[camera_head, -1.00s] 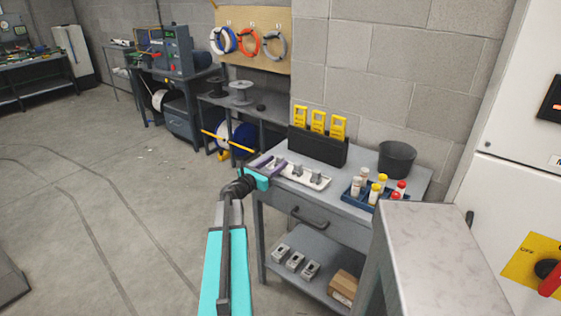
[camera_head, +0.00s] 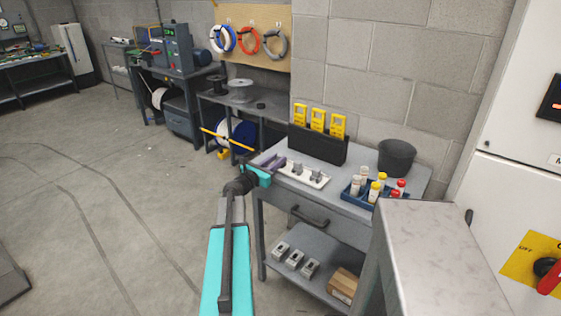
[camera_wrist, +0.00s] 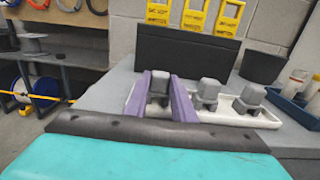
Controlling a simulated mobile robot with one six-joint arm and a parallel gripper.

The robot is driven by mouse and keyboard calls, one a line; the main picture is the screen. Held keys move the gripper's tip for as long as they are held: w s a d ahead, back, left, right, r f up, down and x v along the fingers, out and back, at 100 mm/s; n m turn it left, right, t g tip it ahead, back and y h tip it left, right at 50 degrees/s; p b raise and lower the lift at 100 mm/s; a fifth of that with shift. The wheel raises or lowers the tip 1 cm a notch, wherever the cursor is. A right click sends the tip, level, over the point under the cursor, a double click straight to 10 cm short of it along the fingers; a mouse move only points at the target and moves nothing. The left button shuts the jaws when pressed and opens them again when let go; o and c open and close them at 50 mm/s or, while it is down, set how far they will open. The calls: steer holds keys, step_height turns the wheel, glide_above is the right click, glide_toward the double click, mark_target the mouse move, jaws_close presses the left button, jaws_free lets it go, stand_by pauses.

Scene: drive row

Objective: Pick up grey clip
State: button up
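Three grey clips stand on a white tray (camera_head: 318,182) on the grey bench. In the wrist view, one grey clip (camera_wrist: 158,88) shows between the two purple fingers of my gripper (camera_wrist: 160,92). The fingers are apart, one on each side of it; I cannot tell whether they touch it. The other two clips, a middle one (camera_wrist: 208,92) and a right one (camera_wrist: 251,97), stand to the right of the fingers. In the head view, my gripper (camera_head: 277,163) is at the tray's left end and its fingers hide much of the near clip.
A black holder (camera_head: 318,146) with yellow devices stands behind the tray. A blue rack (camera_head: 352,193) of small bottles and a dark bin (camera_head: 397,158) are to the right. A grey cabinet (camera_head: 440,240) stands in front at the right.

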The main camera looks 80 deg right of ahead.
steer(key=shift+r, duration=0.15)
steer(key=shift+c, duration=0.3)
steer(key=shift+r, duration=0.75)
steer(key=shift+r+b, duration=0.45)
steer(key=shift+r, duration=0.5)
steer(key=s+a+r, duration=0.1)
steer(key=s+a, duration=0.6)
steer(key=a, duration=0.4)
steer(key=shift+a+r, duration=0.2)
steer(key=shift+s, duration=0.15)
steer(key=p, duration=0.6)
steer(key=shift+s+a+r, duration=0.1)
steer(key=shift+s+a, duration=0.2)
steer(key=p, duration=0.2)
steer(key=a+p, duration=0.1)
steer(key=p, duration=0.2)
steer(key=shift+s, duration=0.2)
